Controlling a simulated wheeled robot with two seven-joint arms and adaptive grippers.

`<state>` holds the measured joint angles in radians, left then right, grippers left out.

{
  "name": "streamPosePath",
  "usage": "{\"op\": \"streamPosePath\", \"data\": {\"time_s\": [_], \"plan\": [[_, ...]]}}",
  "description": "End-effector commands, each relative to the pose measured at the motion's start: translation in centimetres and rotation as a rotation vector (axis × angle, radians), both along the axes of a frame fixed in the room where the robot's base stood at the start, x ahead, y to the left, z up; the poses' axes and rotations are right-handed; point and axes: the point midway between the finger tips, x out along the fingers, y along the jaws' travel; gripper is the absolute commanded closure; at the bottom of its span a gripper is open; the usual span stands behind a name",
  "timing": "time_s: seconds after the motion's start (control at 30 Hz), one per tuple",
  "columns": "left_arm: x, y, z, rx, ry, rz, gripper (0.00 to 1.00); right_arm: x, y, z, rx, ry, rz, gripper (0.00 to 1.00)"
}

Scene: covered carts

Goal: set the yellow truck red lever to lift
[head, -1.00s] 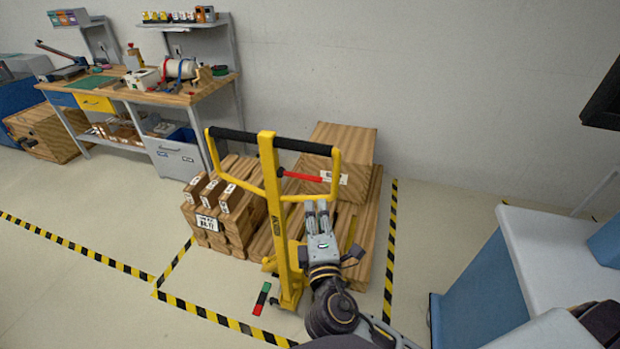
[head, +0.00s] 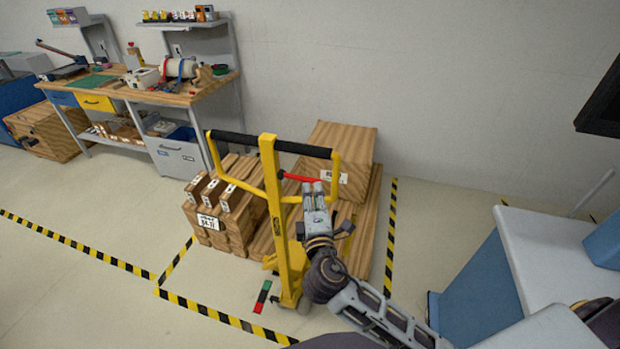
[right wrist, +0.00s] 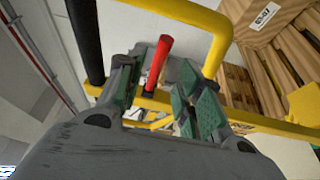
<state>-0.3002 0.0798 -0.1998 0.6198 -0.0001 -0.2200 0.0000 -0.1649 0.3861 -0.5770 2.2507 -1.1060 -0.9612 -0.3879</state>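The yellow truck (head: 281,225) stands in front of the wooden pallet load, its handle frame upright with a black grip bar. Its red lever (head: 301,178) sticks out to the right from the mast, inside the handle frame. My right gripper (head: 313,186) is at the lever's right end. In the right wrist view the red lever (right wrist: 158,62) shows between the two open fingers of my right gripper (right wrist: 157,98), with gaps on both sides. The yellow handle tube (right wrist: 190,15) passes close beyond the fingers. My left gripper is not in view.
A wooden crate (head: 344,160) and stacked wooden boxes (head: 222,212) sit behind the truck. A red, black and green floor marker (head: 262,297) lies by its base. Striped tape (head: 215,316) bounds the bay. A blue and white cart (head: 490,280) stands at right; a workbench (head: 160,95) is at back left.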

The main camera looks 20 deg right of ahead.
Motion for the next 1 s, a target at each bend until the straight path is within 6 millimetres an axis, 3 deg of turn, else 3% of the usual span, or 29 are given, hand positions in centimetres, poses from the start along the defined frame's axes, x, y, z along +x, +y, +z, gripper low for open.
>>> {"op": "streamPosePath", "data": {"time_s": [0.6,1.0], "plan": [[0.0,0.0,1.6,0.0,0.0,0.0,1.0,5.8,-1.2,0.1,0.0,-0.001,-0.001,0.64],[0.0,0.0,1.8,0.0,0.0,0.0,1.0,6.7,-1.4,0.0,0.001,0.0,0.0,0.64]]}}
